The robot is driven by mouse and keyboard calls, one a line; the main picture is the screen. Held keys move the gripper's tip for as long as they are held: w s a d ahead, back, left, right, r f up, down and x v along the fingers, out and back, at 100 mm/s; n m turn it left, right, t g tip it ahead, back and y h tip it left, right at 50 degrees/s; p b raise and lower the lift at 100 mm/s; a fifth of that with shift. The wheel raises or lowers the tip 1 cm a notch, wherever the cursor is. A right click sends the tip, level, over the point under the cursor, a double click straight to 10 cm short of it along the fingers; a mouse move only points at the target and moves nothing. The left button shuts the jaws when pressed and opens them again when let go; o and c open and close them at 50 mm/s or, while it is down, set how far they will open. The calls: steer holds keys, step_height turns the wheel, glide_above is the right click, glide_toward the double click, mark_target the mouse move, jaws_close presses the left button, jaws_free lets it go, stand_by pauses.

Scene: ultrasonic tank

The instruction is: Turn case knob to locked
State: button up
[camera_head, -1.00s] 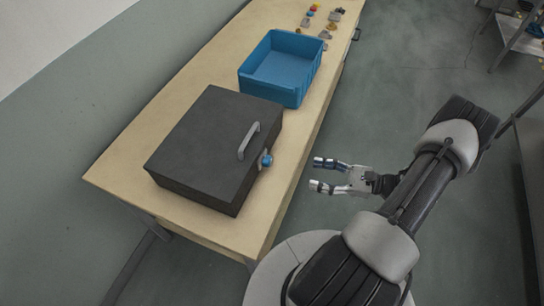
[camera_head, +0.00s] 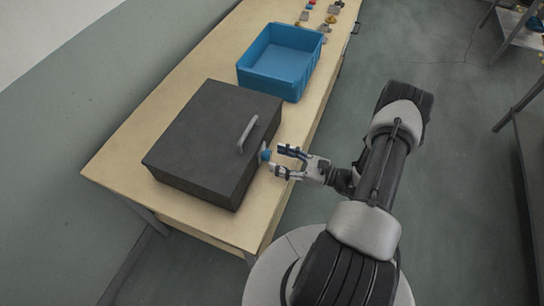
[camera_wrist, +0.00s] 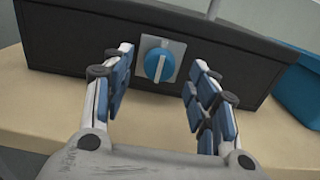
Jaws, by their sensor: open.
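The dark case (camera_head: 205,135) sits on the wooden table with its lid closed and a grey handle (camera_head: 247,134) on the lid. Its blue round knob (camera_head: 265,155) is on the side facing my arm. In the wrist view the knob (camera_wrist: 159,66) sits on a light square plate (camera_wrist: 157,47), its raised grip bar roughly upright. My gripper (camera_head: 280,160) is open just in front of the knob. In the wrist view its fingers (camera_wrist: 156,82) stand to either side of the knob, with gaps and no visible contact.
A blue open bin (camera_head: 281,60) stands behind the case on the table (camera_head: 120,152). Several small coloured objects (camera_head: 325,17) lie at the table's far end. The floor right of the table is clear near my arm, with a shelf further right.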

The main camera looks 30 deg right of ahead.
mark_target(267, 154)
steer(key=shift+x, duration=1.65)
steer(key=c, duration=1)
